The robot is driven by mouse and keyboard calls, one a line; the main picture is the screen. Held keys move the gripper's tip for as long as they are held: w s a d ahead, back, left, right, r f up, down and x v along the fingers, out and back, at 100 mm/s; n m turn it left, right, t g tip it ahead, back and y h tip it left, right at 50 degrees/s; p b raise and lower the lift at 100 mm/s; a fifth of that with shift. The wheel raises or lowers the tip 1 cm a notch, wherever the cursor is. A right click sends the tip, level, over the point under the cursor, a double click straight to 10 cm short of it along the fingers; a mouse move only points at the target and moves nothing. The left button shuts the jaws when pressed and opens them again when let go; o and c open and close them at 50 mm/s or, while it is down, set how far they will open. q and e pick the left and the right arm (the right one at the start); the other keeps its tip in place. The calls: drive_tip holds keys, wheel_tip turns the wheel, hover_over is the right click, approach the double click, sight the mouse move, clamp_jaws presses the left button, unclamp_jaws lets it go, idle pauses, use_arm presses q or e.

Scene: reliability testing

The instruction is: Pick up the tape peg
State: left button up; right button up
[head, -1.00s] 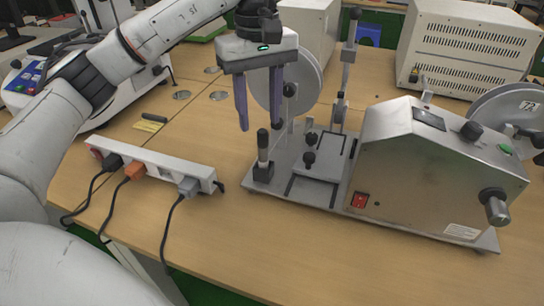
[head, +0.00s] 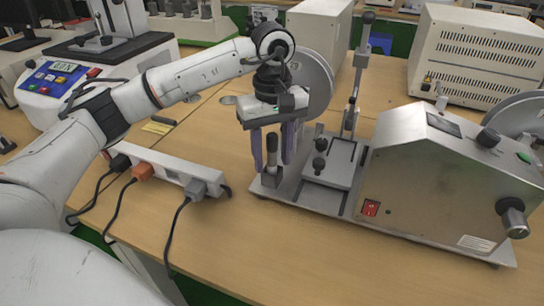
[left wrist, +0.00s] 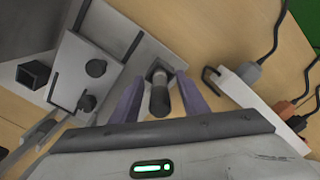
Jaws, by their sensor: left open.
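The tape peg (head: 272,147), a short dark cylinder with a grey shaft, stands upright in a small block at the left end of the machine's metal base plate (head: 320,200). It also shows in the left wrist view (left wrist: 159,98), end-on between two purple fingers. My left gripper (head: 272,162) is open, pointing down, with one finger on each side of the peg. A gap shows on both sides, more clearly in the left wrist view (left wrist: 158,100). My right gripper is not in view.
A metal machine housing (head: 430,180) with a red switch stands right of the peg. An upright lever (head: 355,80) and black knobs rise from the base plate. A power strip (head: 170,168) with several plugs lies at left. Clear wood lies in front.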

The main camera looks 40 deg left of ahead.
sight(272, 135)
use_arm(q)
drive_tip(key=c, duration=0.9)
clamp_jaws()
wheel_tip(272, 135, up, 10)
drive_tip(key=shift+r+p, duration=0.1)
drive_tip(key=shift+p, duration=0.4)
drive_tip(key=shift+f, duration=0.2)
drive_tip(key=shift+f+b, duration=1.65)
drive_tip(key=shift+f, duration=1.05)
drive_tip(key=shift+s, duration=0.1)
